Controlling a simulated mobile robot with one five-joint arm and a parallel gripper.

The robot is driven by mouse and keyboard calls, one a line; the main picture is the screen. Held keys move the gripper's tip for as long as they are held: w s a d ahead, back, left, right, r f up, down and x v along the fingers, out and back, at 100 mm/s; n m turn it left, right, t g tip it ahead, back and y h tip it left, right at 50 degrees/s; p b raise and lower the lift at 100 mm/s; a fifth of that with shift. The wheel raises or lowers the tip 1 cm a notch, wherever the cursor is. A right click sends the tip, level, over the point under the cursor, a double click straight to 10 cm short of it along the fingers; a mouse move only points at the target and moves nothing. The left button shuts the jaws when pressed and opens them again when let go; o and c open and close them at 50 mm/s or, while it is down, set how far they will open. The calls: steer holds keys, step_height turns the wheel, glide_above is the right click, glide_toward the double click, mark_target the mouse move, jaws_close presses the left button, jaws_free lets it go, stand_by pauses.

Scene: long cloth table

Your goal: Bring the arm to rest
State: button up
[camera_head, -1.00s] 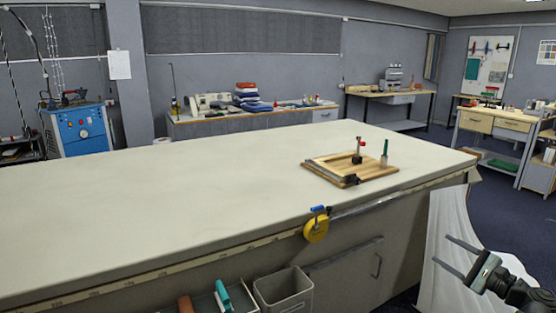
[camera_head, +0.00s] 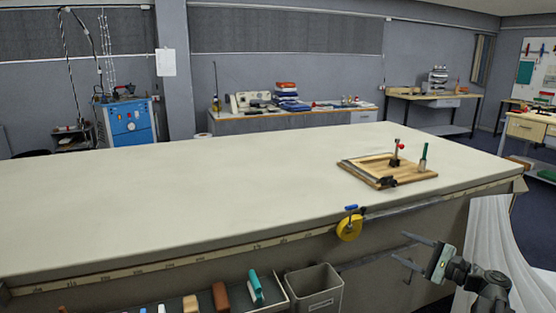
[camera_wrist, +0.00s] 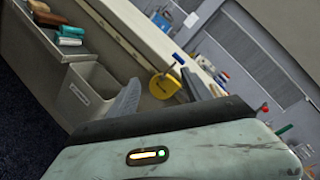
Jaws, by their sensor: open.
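My gripper (camera_head: 410,254) is in the lower right of the head view, in front of the long table's side and below its top edge. Its two fingers are spread apart with nothing between them. In the wrist view the two fingers (camera_wrist: 158,97) also stand apart and empty. Beyond them is a yellow tape measure (camera_wrist: 163,85) with a blue clamp, fixed at the table's edge. The long cloth table (camera_head: 180,190) fills the middle of the head view.
A wooden board fixture (camera_head: 388,172) with a red-knobbed clamp and a green-handled tool lies on the table's right part. The yellow tape measure (camera_head: 349,228) hangs at the front edge. A grey bin (camera_head: 314,291) and a tray of tools (camera_head: 205,303) are below. White cloth (camera_head: 487,240) hangs at right.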

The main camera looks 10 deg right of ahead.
steer(key=w+a+f+n+g+y, duration=0.1)
steer(key=w+a+f+n+g, duration=0.2)
steer(key=a, duration=1)
steer(key=a+f+n+g, duration=0.3)
steer(key=a+f+g, duration=0.15)
steer(key=a, duration=0.75)
steer(key=s+a+f+n+g+h, duration=0.6)
steer(key=s+a+f+n, duration=0.2)
steer(key=a+f, duration=0.5)
steer(key=s+d+n+h+p, duration=0.25)
steer(key=d+n+h, duration=0.25)
steer(key=d, duration=0.5)
step_height(320, 180, up, 16)
steer(key=p, duration=1.5)
steer(key=shift+s+a+f+m+g, duration=0.2)
steer(key=shift+s+m+g, duration=0.05)
steer(key=shift+m+g, duration=0.1)
